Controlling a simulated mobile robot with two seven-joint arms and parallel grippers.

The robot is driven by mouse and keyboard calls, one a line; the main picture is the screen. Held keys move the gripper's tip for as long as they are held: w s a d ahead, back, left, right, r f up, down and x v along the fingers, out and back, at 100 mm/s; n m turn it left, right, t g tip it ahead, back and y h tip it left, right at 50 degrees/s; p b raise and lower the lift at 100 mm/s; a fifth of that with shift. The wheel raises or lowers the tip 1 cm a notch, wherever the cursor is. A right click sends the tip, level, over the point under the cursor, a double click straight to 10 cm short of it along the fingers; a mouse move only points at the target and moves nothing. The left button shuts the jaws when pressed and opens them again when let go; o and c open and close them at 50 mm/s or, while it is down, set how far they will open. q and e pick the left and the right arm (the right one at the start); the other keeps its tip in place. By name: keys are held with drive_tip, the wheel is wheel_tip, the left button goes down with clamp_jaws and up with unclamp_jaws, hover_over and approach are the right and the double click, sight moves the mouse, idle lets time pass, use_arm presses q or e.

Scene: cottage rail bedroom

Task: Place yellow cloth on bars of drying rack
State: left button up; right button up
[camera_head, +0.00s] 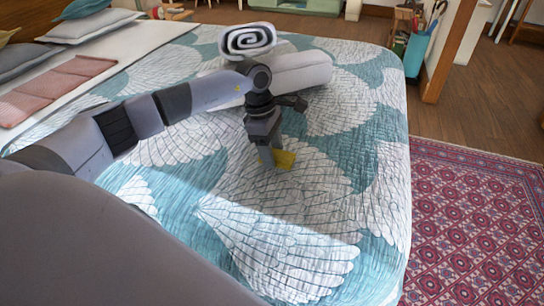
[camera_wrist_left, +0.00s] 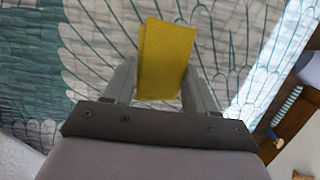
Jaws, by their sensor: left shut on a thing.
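The yellow cloth (camera_head: 284,159) is a small folded piece at the bed, low under my left gripper (camera_head: 268,162). In the left wrist view the yellow cloth (camera_wrist_left: 165,55) lies between the two fingers of the left gripper (camera_wrist_left: 163,92), which are shut on it. The cloth is at or just above the quilt; I cannot tell whether it touches. My right gripper is not in view. No drying rack can be made out in these frames.
The bed (camera_head: 285,245) has a teal and white feather-patterned quilt. Rolled white towels (camera_head: 295,72) lie behind the gripper. Pillows (camera_head: 88,25) are at upper left. A patterned red rug (camera_head: 470,215) and wooden floor are right of the bed. A wooden post (camera_head: 452,50) stands upper right.

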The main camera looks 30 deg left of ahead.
use_arm(q)
drive_tip(key=shift+a+x, duration=0.25)
drive_tip(key=shift+x, duration=0.85)
drive_tip(key=shift+f, duration=0.1)
